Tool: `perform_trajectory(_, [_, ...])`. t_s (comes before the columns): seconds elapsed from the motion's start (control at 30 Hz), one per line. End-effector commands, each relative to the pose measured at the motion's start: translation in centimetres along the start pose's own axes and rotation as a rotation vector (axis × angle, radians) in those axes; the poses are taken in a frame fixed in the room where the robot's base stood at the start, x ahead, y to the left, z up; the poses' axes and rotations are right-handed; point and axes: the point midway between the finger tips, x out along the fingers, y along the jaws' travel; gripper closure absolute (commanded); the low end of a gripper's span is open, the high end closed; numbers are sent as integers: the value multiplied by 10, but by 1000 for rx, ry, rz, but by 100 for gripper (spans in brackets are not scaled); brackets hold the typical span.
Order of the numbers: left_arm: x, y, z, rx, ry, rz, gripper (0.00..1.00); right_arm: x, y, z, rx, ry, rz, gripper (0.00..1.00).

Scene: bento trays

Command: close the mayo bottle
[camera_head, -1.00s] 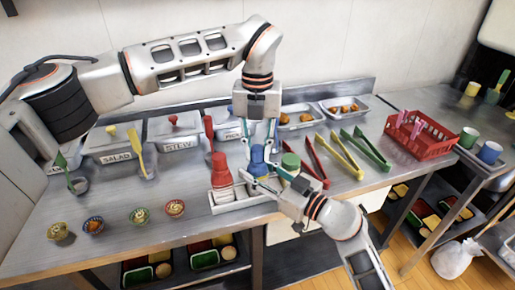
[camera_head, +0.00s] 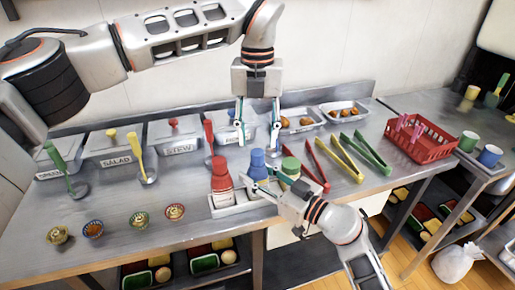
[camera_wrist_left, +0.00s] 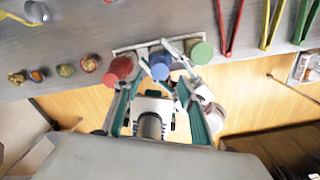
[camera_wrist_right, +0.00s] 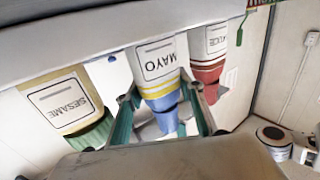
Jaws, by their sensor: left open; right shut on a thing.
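The mayo bottle (camera_wrist_right: 158,72) has a white body, a MAYO label and a blue cap (camera_head: 258,158), and stands upright in a white holder. The blue cap sits on its top and also shows in the left wrist view (camera_wrist_left: 160,68). My right gripper (camera_head: 262,187) is shut on the bottle's body, with one finger on each side in the right wrist view (camera_wrist_right: 165,112). My left gripper (camera_head: 257,143) is open and empty, just above the blue cap and apart from it.
A red-capped bottle (camera_head: 221,175) and a green-capped bottle (camera_head: 291,167) stand close on either side of the mayo. Red tongs (camera_head: 316,166) lie to the right. Lidded containers (camera_head: 180,140) stand behind to the left. The front left counter holds small bowls (camera_head: 141,219).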

Motion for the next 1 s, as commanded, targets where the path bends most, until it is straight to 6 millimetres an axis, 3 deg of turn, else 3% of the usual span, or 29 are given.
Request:
perform_trajectory(0.1, [-26, 0, 1, 0, -4, 1, 60, 0, 0, 0, 0, 0, 0, 100])
perform_trajectory(0.3, [-54, 0, 0, -2, -2, 1, 60, 0, 0, 0, 0, 0, 0, 100])
perform_trajectory(0.73, [-64, 0, 0, 0, 0, 0, 60, 0, 0, 0, 0, 0, 0, 100])
perform_trajectory(0.77, [-64, 0, 0, 0, 0, 0, 60, 0, 0, 0, 0, 0, 0, 60])
perform_trajectory(0.8, [-64, 0, 0, 0, 0, 0, 60, 0, 0, 0, 0, 0, 0, 50])
perform_trajectory(0.83, [-64, 0, 0, 0, 0, 0, 60, 0, 0, 0, 0, 0, 0, 43])
perform_trajectory(1.0, [-64, 0, 0, 0, 0, 0, 60, 0, 0, 0, 0, 0, 0, 43])
